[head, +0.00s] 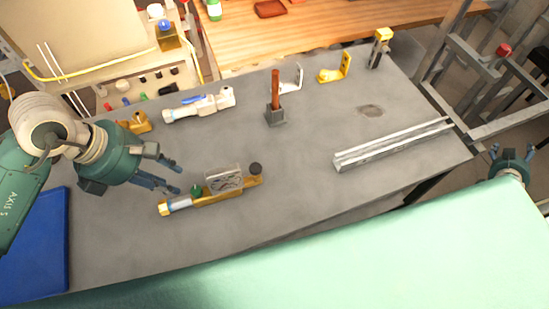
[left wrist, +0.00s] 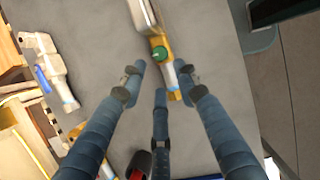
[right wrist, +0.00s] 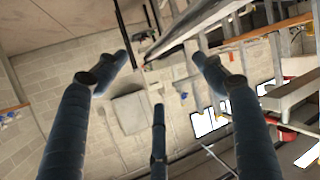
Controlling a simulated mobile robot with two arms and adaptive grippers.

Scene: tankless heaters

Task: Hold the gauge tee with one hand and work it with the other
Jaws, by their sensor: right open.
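The gauge tee (head: 208,195) lies on the grey bench top. It is a brass bar with a boxy gauge (head: 224,179), a green knob (head: 196,190), a dark round knob (head: 255,168) and a pale sleeve at its left end. My left gripper (head: 177,177) is open just above and behind its left end. In the left wrist view the green knob (left wrist: 159,53) and pale sleeve (left wrist: 169,77) show between and beyond the open fingers; the gauge is partly cut off. My right gripper (head: 512,152) is open and empty, off the bench's right end.
A white valve with a blue lever (head: 200,105), a brass fitting (head: 134,123), a wooden-handled tool (head: 275,100) and brackets (head: 336,70) stand behind the tee. A metal channel (head: 390,145) lies at right.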

